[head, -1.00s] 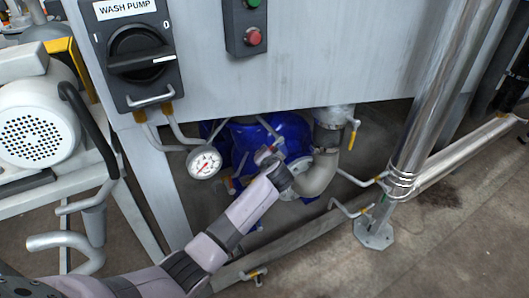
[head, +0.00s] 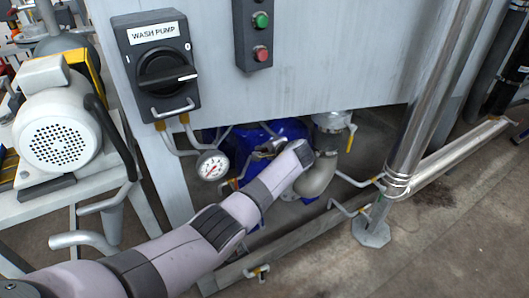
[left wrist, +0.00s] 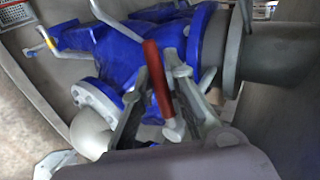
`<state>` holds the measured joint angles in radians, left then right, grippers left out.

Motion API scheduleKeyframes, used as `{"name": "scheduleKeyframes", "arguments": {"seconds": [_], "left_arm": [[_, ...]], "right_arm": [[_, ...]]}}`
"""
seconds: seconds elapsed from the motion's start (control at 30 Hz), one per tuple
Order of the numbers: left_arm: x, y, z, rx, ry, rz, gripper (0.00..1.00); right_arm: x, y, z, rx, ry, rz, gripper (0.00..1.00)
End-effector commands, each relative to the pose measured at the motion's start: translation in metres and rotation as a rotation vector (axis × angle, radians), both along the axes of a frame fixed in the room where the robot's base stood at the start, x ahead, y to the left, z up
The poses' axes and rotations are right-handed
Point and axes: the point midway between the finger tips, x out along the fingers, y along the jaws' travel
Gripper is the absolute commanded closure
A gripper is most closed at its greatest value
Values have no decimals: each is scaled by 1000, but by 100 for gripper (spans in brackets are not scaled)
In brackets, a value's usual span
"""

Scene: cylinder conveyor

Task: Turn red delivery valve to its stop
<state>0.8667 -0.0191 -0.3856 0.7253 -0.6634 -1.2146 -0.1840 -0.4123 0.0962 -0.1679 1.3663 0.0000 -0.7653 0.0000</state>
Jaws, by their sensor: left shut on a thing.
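The red valve handle (left wrist: 157,78) shows in the left wrist view as a short red lever with a pale metal end, in front of a blue pump body (left wrist: 108,50). My left gripper (left wrist: 162,86) is shut on this handle, one finger on each side of it. In the head view my left arm reaches in under the grey cabinet, and my left gripper (head: 268,150) is at the blue pump (head: 250,138), beside its grey elbow pipe. The red handle cannot be made out there. My right gripper is in neither view.
A round pressure gauge (head: 212,166) hangs left of the gripper. A yellow-handled valve (head: 350,138) and the grey elbow pipe (head: 321,178) are close on the right. The wash pump switch box (head: 156,66) is above. A steel post (head: 412,130) stands farther right.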

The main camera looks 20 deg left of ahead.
Motion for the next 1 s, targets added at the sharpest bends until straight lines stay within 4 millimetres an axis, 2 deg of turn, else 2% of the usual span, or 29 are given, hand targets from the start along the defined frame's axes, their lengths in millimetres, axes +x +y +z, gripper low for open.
{"name": "scheduleKeyframes", "arguments": {"seconds": [0.67, 0.7, 1.0], "left_arm": [[1, 0, 5, 39, 46, -2, 100], [1, 0, 5, 39, 46, -2, 85], [0, 0, 4, 36, 44, -1, 66]], "right_arm": [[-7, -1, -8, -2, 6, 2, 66], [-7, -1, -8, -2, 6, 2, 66], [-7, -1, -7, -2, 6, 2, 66]]}}
